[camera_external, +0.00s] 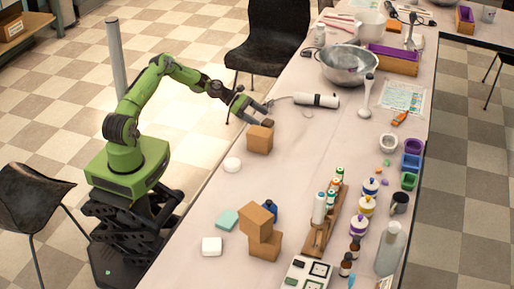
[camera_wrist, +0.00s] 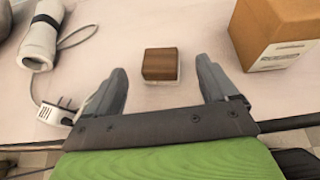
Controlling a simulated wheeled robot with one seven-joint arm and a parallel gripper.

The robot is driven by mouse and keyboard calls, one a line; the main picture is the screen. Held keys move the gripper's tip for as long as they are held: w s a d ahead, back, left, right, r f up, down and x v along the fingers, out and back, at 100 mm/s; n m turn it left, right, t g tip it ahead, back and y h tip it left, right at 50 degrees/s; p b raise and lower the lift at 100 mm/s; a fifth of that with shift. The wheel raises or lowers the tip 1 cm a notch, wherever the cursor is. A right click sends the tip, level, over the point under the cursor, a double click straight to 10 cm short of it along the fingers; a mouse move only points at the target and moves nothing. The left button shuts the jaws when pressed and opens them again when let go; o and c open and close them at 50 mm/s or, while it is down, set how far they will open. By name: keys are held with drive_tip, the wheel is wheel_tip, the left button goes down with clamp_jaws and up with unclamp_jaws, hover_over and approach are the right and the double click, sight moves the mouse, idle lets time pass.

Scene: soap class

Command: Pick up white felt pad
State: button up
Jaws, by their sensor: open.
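A small block with a dark brown wood top (camera_wrist: 160,62) lies on the table in the wrist view. A thin white layer (camera_wrist: 162,82), which looks like the felt pad, shows along its near lower edge; the rest of the layer is hidden under the brown top. In the external view the brown top (camera_external: 267,122) shows just behind a cardboard box. My gripper (camera_wrist: 162,72) is open and empty. Its fingers are spread to the left and right, with the block between and slightly beyond the tips, apart from both. In the external view my gripper (camera_external: 254,109) is over the table's left edge.
A cardboard box (camera_external: 260,139) stands close to the block, at the right in the wrist view (camera_wrist: 275,35). A white roll-shaped device (camera_external: 316,100) with a cord and plug (camera_wrist: 54,114) lies on the other side. A white round item (camera_external: 232,165) sits nearer.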

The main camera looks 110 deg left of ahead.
sight(266, 121)
drive_tip(key=b+x, duration=0.1)
drive_tip(key=x, duration=0.4)
drive_tip(key=shift+d, duration=0.1)
drive_tip(key=shift+c, duration=0.4)
drive_tip(key=c, duration=1)
